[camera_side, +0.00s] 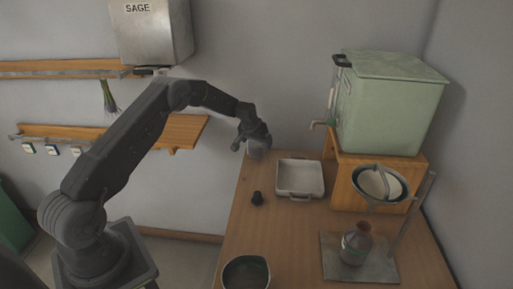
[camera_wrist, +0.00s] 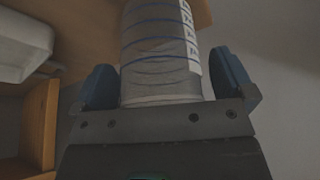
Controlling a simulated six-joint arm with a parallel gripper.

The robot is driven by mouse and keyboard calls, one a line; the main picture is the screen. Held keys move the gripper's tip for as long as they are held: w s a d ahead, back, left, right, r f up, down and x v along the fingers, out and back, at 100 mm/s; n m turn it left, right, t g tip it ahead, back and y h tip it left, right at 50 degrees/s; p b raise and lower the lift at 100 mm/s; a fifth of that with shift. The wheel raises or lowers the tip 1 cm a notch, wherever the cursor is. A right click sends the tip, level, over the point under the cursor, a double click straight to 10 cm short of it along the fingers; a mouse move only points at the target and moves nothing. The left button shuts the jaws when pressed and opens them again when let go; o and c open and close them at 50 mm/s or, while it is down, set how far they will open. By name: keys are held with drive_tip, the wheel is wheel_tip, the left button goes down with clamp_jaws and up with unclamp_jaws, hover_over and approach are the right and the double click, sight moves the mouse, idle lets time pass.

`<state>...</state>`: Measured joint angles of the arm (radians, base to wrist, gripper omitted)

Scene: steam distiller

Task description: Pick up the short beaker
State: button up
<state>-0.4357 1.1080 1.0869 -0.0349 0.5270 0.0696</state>
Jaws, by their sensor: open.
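The short beaker (camera_wrist: 160,60) is clear, with blue ring lines and a strip of dark markings down one side. In the wrist view it stands between the two blue fingers of my gripper (camera_wrist: 165,82). The fingers are open, with a visible gap on each side of the beaker. In the side view my gripper (camera_side: 252,138) is at the table's far left corner, over the beaker (camera_side: 258,154), which is mostly hidden behind it.
A white tray (camera_side: 300,191) lies right of the beaker, with a small black object (camera_side: 257,198) in front. A green tank (camera_side: 391,110) stands on a wooden box (camera_side: 350,187). A flask (camera_side: 356,244) stands on a stand base at front right. A dark bowl (camera_side: 228,275) is at the front edge.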

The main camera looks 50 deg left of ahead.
drive_tip(key=shift+c, duration=0.4)
drive_tip(key=c, duration=0.9)
drive_tip(key=shift+c, duration=0.3)
drive_tip(key=shift+r, duration=0.1)
